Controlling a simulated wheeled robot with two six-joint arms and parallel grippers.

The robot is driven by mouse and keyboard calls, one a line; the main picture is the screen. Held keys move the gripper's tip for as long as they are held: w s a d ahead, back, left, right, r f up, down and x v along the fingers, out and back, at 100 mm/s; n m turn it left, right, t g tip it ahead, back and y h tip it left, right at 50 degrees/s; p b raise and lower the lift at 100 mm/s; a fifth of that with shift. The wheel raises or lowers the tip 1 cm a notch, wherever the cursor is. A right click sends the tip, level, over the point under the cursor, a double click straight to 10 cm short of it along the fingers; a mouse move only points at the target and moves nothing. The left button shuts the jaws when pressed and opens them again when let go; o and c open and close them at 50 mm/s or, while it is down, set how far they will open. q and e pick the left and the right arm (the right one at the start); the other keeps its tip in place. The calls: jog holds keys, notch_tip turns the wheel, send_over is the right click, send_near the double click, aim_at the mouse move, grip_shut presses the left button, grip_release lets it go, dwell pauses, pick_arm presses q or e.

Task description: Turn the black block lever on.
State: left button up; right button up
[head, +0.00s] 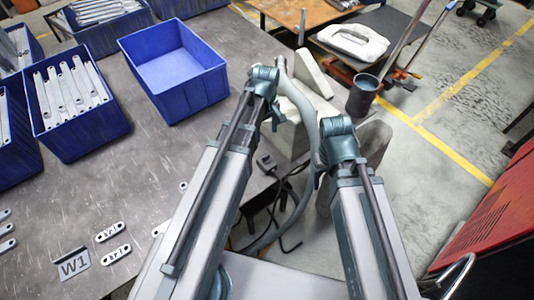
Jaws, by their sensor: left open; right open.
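A small dark block (266,162) with dark cables beside it sits near the right edge of the grey table, between my two arms. It may be the black block, but it is too small for me to make out a lever or its position. My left arm's teal joint is above and left of it, and my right arm's joint is to its right. Neither gripper's fingers show; my arm links hide whatever lies beyond these joints. I see nothing held.
The grey table (135,165) holds an empty blue bin (199,92), a blue bin (88,141) of metal brackets, loose brackets (110,232) and a W1 sign (72,266). A curved grey pipe (307,107) and pale machine parts stand between my arms. A red cabinet (490,225) is at right.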

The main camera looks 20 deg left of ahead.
aim_at(266, 156)
pick_arm(q)
notch_tip(266, 156, down, 13)
jog(key=b, duration=1.2)
grip_shut()
